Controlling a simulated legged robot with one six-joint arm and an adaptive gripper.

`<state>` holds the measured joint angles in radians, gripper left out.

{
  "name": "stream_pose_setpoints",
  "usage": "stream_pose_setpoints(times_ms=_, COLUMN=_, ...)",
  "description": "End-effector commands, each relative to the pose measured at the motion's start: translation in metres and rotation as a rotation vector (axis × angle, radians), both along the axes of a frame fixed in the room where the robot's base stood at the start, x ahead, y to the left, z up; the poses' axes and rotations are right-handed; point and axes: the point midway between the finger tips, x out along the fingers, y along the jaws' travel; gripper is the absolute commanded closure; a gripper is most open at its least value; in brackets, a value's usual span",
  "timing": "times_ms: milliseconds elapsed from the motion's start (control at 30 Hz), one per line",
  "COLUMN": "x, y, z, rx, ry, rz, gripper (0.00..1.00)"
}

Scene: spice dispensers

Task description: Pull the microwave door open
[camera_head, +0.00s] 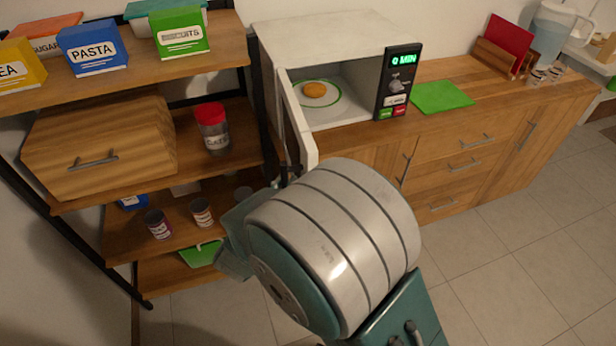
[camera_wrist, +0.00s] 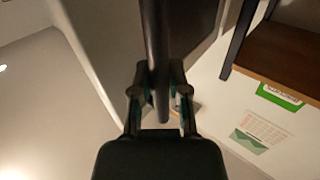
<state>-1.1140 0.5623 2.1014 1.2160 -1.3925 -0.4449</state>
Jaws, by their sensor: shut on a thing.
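The white microwave (camera_head: 320,32) stands on the wooden counter, its front facing me. Its door (camera_head: 298,122) is swung open on the left side, at a wide angle to the front, and the inside shows. A plate with a round orange-brown food item (camera_head: 315,89) sits inside. In the wrist view, my gripper (camera_wrist: 160,88) is shut around the dark bar handle (camera_wrist: 157,35), with one finger on each side. The door's panel (camera_wrist: 105,45) shows behind the handle. In the head view, my own arm hides most of my gripper.
A wooden shelf (camera_head: 80,82) left of the microwave holds boxes, a red-lidded jar (camera_head: 212,128) and small cans, close to the open door. A green board (camera_head: 441,97) lies on the counter at right. Drawers and cabinets line the counter's front; the tiled floor at right is clear.

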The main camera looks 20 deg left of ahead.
Motion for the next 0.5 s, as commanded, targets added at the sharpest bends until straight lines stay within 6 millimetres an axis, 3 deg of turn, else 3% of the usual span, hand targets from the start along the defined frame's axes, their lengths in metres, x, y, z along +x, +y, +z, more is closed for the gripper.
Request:
stream_pose_setpoints(times_ms=200, x=-0.009, y=0.02, z=0.0, rx=0.001, ry=0.0, rz=0.003, gripper=1.0)
stream_pose_setpoints(times_ms=500, x=-0.011, y=0.025, z=0.0, rx=0.0, ry=0.0, rz=0.001, gripper=1.0)
